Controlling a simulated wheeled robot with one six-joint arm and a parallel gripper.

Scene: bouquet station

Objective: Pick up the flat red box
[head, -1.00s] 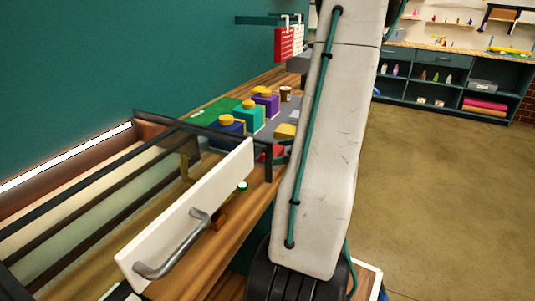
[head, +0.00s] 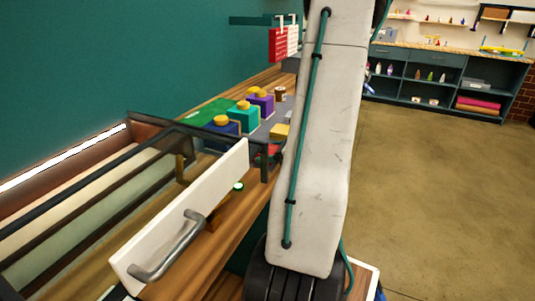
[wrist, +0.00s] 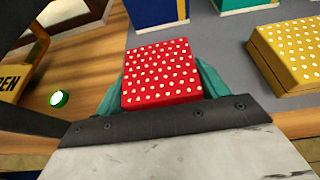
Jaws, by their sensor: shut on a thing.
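The flat red box (wrist: 162,75) with white dots is in the middle of the wrist view. My gripper (wrist: 160,85) is shut on it, with teal fingers at its left and right sides. The box appears over or on the grey mat; I cannot tell whether it touches the mat. In the head view only a small part of the red box (head: 262,158) shows, mostly hidden behind my arm and a dark frame.
A yellow dotted box (wrist: 290,55) lies to the right on the grey mat (wrist: 215,50). A blue box (wrist: 156,12) stands behind. A green-lit button (wrist: 59,98) is on the wood at left. A white drawer front with a handle (head: 170,250) stands at the near left.

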